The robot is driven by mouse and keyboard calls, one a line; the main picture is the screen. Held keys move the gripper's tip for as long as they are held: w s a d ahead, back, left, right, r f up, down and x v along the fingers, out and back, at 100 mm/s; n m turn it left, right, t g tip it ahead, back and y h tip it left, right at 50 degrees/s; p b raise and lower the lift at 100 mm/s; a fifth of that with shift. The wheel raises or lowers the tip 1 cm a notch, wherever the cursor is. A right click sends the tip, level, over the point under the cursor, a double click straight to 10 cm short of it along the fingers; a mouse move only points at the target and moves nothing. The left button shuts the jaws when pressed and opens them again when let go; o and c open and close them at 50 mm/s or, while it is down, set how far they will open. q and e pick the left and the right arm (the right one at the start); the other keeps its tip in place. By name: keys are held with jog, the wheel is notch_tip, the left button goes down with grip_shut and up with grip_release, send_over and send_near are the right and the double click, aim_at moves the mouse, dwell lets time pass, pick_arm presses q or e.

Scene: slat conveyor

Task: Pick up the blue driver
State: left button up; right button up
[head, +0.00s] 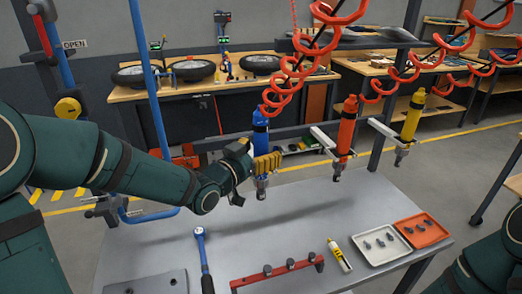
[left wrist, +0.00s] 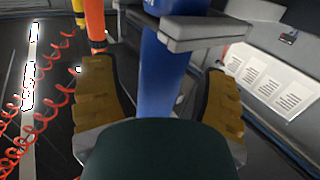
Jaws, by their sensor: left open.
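The blue driver (head: 260,126) hangs upright below a red coiled hose above the table. My left gripper (head: 264,164) is open at the driver's lower body, with its yellow fingers beside it. In the left wrist view, the blue driver (left wrist: 156,78) stands between the two spread fingers of the left gripper (left wrist: 158,72), with space visible on both sides. A grey bracket (left wrist: 190,35) crosses the driver farther out. Part of the driver is hidden behind the fingers in the head view. My right gripper is out of view.
An orange driver (head: 347,128) and a yellow driver (head: 412,117) hang to the right in pale brackets. The grey table (head: 150,245) holds a torque wrench (head: 203,255), a red rack (head: 278,272), a yellow-labelled bottle (head: 339,254), a white tray (head: 360,258) and an orange tray (head: 441,235).

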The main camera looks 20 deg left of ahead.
pick_arm(q)
jog(key=c, duration=1.2)
jog(key=shift+r, duration=0.1)
grip_shut()
